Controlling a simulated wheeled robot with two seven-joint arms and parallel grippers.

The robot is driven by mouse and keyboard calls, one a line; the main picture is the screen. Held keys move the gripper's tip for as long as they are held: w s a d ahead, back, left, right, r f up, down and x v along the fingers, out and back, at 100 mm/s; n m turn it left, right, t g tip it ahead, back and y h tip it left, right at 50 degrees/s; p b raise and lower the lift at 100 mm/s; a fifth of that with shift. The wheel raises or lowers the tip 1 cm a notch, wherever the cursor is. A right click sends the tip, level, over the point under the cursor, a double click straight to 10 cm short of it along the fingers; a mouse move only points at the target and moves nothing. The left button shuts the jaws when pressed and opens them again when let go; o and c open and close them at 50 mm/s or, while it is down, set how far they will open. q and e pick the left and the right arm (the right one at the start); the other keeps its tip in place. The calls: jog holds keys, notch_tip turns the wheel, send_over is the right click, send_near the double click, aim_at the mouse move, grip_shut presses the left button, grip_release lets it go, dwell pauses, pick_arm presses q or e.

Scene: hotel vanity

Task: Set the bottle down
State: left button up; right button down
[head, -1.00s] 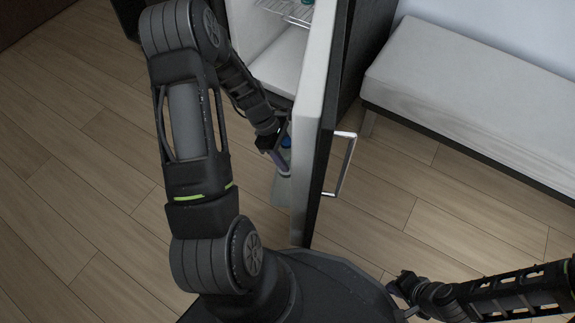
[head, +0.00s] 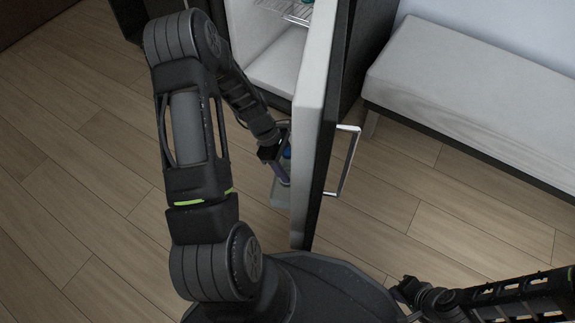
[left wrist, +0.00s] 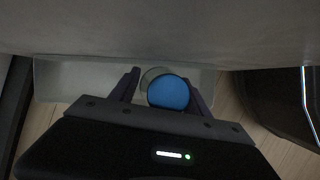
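The bottle shows mostly as its round blue cap (left wrist: 168,92) in the left wrist view, with a pale, rounded part behind it. In the head view a small blue patch of the bottle (head: 287,152) shows beside the fridge door's inner face. My left gripper (head: 281,168) points down there, its purple fingers on both sides of the bottle and seemingly shut on it. Below is a pale translucent door bin (head: 281,193); it also shows in the left wrist view (left wrist: 75,80). The bottle's base is hidden. My right gripper (head: 403,291) is at the lower right, its fingers unclear.
The open fridge door (head: 308,130) stands close to the right of my left gripper, with a metal handle (head: 349,165) on its outer side. The fridge interior (head: 275,65) is behind. A grey bench (head: 470,90) stands at the right. Wooden floor (head: 90,180) is clear.

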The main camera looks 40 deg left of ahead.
pick_arm(q)
jog(key=shift+o, duration=1.3)
jog(key=p+v, duration=0.6)
jog(key=v, duration=0.6)
jog(key=shift+r, duration=0.15)
